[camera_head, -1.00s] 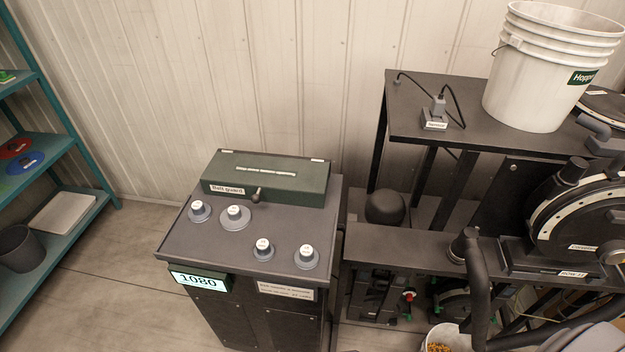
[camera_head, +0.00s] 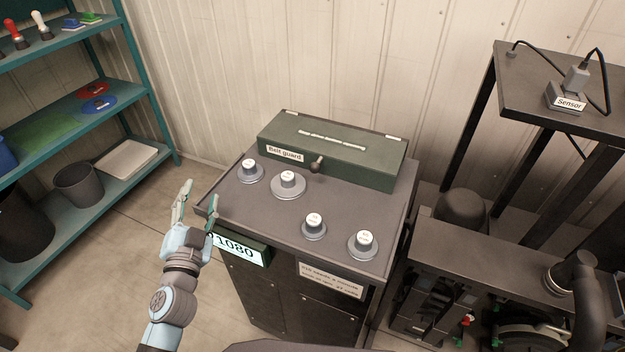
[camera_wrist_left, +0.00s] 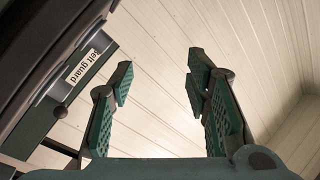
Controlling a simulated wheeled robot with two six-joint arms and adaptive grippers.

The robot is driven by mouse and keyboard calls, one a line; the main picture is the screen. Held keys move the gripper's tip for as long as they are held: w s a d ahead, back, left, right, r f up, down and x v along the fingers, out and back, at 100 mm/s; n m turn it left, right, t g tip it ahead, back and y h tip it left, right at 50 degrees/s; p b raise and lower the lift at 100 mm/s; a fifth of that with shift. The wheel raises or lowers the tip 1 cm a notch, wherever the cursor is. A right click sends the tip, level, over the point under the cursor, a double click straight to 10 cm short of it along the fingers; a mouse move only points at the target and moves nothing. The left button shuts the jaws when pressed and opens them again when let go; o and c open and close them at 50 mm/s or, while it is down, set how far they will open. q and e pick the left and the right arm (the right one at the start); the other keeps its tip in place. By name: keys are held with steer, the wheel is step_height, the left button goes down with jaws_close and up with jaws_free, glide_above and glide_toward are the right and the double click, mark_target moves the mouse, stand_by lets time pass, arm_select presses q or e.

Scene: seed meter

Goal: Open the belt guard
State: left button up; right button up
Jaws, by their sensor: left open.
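The belt guard (camera_head: 345,160) is a dark green box lid at the back of the grey cabinet top, and it lies shut. A small dark knob (camera_head: 317,164) is on its front face beside the white label. My left gripper (camera_head: 197,208) is open and empty, at the left front corner of the cabinet, apart from the guard. In the left wrist view its two green padded fingers (camera_wrist_left: 160,85) are spread, with the labelled guard (camera_wrist_left: 47,112) at the left edge. My right gripper is not in view.
Several grey knobs (camera_head: 314,226) stand on the cabinet top (camera_head: 235,205) in front of the guard. A teal shelf (camera_head: 125,178) is at the left. A dark frame with a sensor box (camera_head: 566,97) is at the right. The wall is behind the guard.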

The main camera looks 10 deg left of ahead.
arm_select(q)
steer(key=w+d+r+m+t+h, duration=0.2)
steer(key=d+r+m+h, duration=0.3)
steer(key=m+g+h+b, duration=0.1)
steer(key=m+g+h, duration=0.75)
steer(key=m, duration=0.45)
glide_toward(311, 167)
steer(key=b+x, duration=0.1)
steer(key=x, duration=0.2)
steer(key=b+x, duration=0.1)
steer(key=x, duration=0.2)
steer(key=f+b+x, duration=0.1)
steer(key=x, duration=0.3)
steer(key=shift+b, duration=0.4)
steer(key=shift+w+d, duration=0.45)
steer(key=shift+w, duration=0.1)
jaws_close()
